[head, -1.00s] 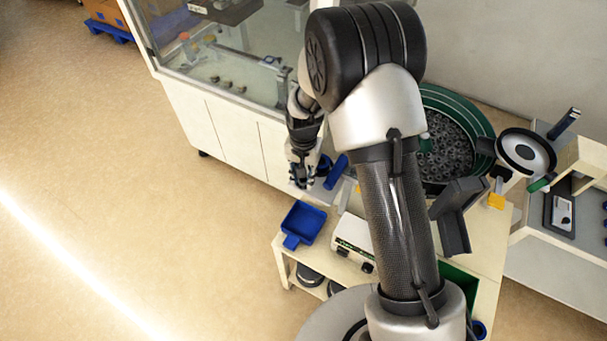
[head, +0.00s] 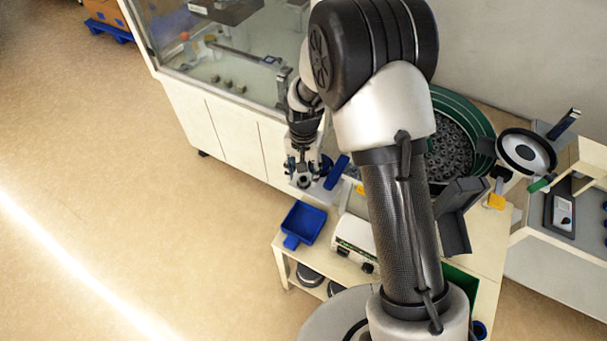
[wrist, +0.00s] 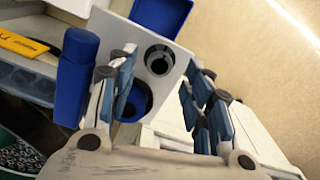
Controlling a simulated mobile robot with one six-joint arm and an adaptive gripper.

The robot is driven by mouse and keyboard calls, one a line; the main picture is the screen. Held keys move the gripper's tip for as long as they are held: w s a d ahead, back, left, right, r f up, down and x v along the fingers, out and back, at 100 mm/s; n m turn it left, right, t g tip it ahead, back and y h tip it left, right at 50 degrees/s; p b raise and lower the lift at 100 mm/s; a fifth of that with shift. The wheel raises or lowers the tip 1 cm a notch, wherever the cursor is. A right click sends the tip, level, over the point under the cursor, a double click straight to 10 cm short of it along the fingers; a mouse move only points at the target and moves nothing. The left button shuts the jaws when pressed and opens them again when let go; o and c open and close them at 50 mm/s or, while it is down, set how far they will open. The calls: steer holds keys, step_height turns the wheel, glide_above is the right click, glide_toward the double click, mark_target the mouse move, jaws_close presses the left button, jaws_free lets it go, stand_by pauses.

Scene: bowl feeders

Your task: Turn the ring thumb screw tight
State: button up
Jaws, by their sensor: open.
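In the wrist view a pale plate (wrist: 178,70) stands ahead of my gripper (wrist: 160,74). It carries a dark ring-shaped part (wrist: 158,58), which looks like the ring thumb screw, and a larger blue ring (wrist: 136,100) lower left. My fingers are apart, one on each side of the plate in the picture. The dark ring lies between the fingertips, with nothing visibly gripped. Whether the fingers touch anything cannot be told. In the head view my gripper (head: 303,165) points down over the small plate at the bench corner, and a dark ring (head: 304,181) shows just below it.
A blue cylinder (wrist: 77,75) stands close left of my fingers, also in the head view (head: 337,172). A blue tray (head: 304,222) and a white box (head: 354,238) are nearby. A green bowl feeder (head: 478,118) stands behind my arm. Floor at left is clear.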

step_height(320, 180, up, 10)
stand_by(0.3)
steer(key=shift+f, duration=0.15)
step_height(320, 180, up, 7)
glide_above(304, 180)
steer(key=s+d, duration=0.2)
steer(key=s, duration=0.1)
steer(key=s+d+r+n+t, duration=0.2)
steer(key=s+d+r, duration=0.2)
steer(key=s+r, duration=0.35)
steer(key=s+d+r+n+t, duration=0.1)
steer(key=s+d+r, duration=0.1)
steer(key=s, duration=0.5)
steer(key=s+d+r+n+t, duration=0.1)
steer(key=s+d, duration=0.1)
steer(key=s, duration=0.6)
steer(key=shift+s+d+r+t, duration=0.2)
steer(key=shift+r+t, duration=0.1)
steer(key=shift+r, duration=0.1)
